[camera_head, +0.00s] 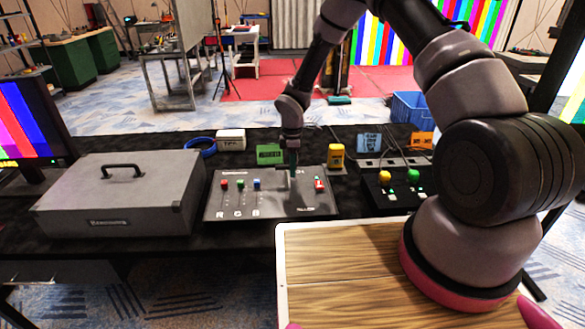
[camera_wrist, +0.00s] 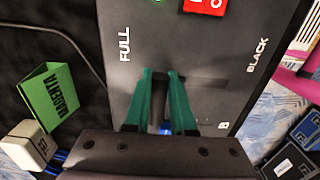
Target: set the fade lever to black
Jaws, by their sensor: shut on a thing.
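The dark control panel (camera_head: 275,208) lies on the black table, and it fills the middle of the wrist view (camera_wrist: 215,55). My gripper (camera_head: 292,174) reaches down onto it from above. In the wrist view, the green fingers of my gripper (camera_wrist: 165,78) are shut on the fade lever (camera_wrist: 161,76), a dark piece mostly hidden between them. The FULL label (camera_wrist: 124,43) is close to the lever. The BLACK label (camera_wrist: 257,55) is farther off, at the right. The lever stands nearer to FULL than to BLACK.
Red (camera_head: 224,184), green (camera_head: 240,184) and blue (camera_head: 257,183) knobs stand on the panel's left half. A grey case (camera_head: 125,195) stands left. A switch box (camera_head: 390,190) and yellow block (camera_head: 336,156) stand right.

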